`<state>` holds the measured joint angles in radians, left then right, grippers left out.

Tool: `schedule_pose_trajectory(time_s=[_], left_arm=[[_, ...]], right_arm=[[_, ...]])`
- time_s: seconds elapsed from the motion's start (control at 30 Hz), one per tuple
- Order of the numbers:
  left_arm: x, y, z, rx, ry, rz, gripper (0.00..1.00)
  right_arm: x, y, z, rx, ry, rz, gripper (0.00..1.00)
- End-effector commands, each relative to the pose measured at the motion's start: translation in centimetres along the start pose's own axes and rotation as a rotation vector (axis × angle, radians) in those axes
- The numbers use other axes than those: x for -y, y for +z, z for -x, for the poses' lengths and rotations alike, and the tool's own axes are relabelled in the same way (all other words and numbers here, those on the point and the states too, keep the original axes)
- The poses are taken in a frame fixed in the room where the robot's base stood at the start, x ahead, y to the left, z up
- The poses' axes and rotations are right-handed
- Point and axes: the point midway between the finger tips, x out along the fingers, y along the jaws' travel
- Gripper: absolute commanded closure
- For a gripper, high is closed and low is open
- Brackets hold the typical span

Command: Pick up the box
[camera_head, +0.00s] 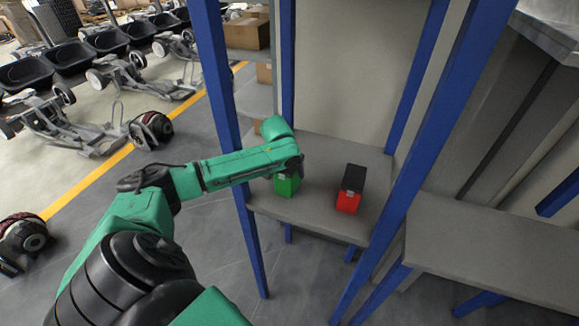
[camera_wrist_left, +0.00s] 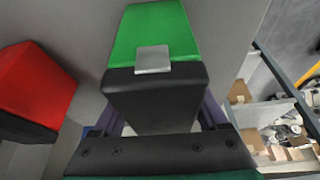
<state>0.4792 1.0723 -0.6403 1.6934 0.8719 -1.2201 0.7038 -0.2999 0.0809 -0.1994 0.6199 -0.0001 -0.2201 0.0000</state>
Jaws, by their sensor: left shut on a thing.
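A green and black box (camera_head: 287,186) is at the left part of the grey shelf (camera_head: 315,213), partly hidden under my left gripper (camera_head: 290,168). In the left wrist view the same box (camera_wrist_left: 155,40) shows a green part, a black end and a pale square label, and sits between the fingers of my left gripper (camera_wrist_left: 158,118). The gripper is shut on it. I cannot tell whether the box touches the shelf. A red and black box (camera_head: 348,200) stands apart to the right on the shelf, and also shows in the left wrist view (camera_wrist_left: 35,85). My right gripper is not in view.
Blue posts (camera_head: 222,110) and (camera_head: 430,145) frame the shelf at both sides. Another grey shelf (camera_head: 490,250) is at the right. Cardboard boxes (camera_head: 247,33) sit on a rack behind. Wheeled chassis (camera_head: 75,120) stand on the floor at the left.

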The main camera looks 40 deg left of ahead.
Motion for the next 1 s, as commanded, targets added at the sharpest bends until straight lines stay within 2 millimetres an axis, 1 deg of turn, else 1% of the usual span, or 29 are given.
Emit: schedule_pose_trajectory(time_s=[0.17,0.27,0.37,0.47,0.57,0.6,0.7,0.8,0.9,1.0], left_arm=[[0.0,-0.1,0.1,-0.003,0.000,0.000,1.00],[0.0,-0.2,0.2,-0.005,0.000,-0.001,1.00],[0.0,-1.0,1.9,-0.007,0.000,0.001,1.00],[0.0,-2.1,4.4,-0.010,0.001,0.001,1.00],[0.0,-3.6,7.9,-0.014,0.003,0.001,1.00],[-0.1,-4.2,9.5,-0.014,0.005,0.002,1.00],[-0.1,-5.6,13.0,-0.012,0.006,0.002,1.00],[-0.1,-6.8,15.9,-0.010,0.006,0.002,1.00],[-0.1,-7.5,17.8,-0.006,0.005,0.002,1.00],[0.0,-7.8,18.8,-0.004,0.002,0.001,1.00]], right_arm=[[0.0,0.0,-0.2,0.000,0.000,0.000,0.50],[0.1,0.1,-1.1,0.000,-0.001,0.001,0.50],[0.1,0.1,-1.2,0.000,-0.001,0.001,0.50],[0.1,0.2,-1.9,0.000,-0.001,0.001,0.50],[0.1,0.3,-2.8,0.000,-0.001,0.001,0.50],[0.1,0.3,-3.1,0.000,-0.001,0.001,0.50],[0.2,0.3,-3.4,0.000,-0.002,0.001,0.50],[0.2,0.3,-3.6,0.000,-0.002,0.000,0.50],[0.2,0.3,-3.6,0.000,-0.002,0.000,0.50],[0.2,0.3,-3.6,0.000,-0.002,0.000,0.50]])
